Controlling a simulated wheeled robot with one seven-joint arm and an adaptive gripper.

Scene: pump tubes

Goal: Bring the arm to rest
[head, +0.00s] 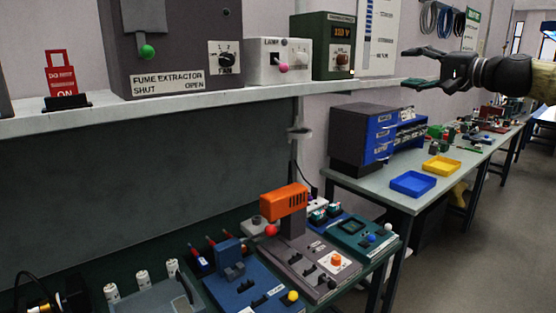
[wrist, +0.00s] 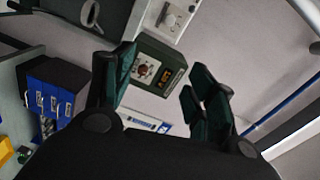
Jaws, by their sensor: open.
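My gripper (head: 414,68) is at the upper right of the head view, at the end of my arm, which reaches in from the right edge. Its fingers point left and are spread apart, with nothing between them. In the wrist view the gripper's dark green fingers (wrist: 160,85) are also apart and empty. Beyond them is the green box with a display and a knob (wrist: 155,70), tilted in that view. The same green box (head: 334,46) stands on the shelf in the head view, to the left of the fingertips and apart from them.
The shelf (head: 200,112) also bears a fume extractor box (head: 170,45), a lamp box (head: 277,60) and a red switch (head: 62,75). Below are an orange device (head: 284,200) and several bench units. A blue drawer cabinet (head: 378,135), blue tray (head: 413,184) and yellow tray (head: 441,166) stand on the right bench.

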